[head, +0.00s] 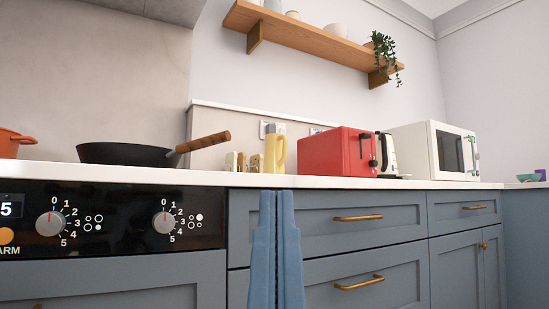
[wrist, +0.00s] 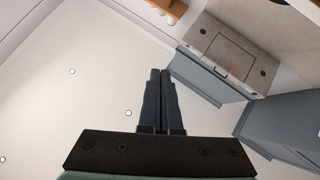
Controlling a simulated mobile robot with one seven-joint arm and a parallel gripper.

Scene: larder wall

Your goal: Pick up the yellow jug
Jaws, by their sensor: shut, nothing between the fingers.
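The yellow jug (head: 274,152) stands upright on the white countertop, left of the red toaster. It has a pale grey top and a yellow handle on its right side. My gripper (head: 276,196) is shut and empty. In the head view its blue fingers point up in front of the drawers, with their tips just below the jug in the picture. In the wrist view my gripper (wrist: 161,72) also shows shut, facing the ceiling and the upper cabinets. The jug is not in the wrist view.
Small shakers (head: 236,162) stand just left of the jug. A black pan (head: 125,154) with a wooden handle sits on the hob. The red toaster (head: 336,152), a kettle (head: 387,155) and a white microwave (head: 430,150) stand to the right. A wooden shelf (head: 315,40) hangs above.

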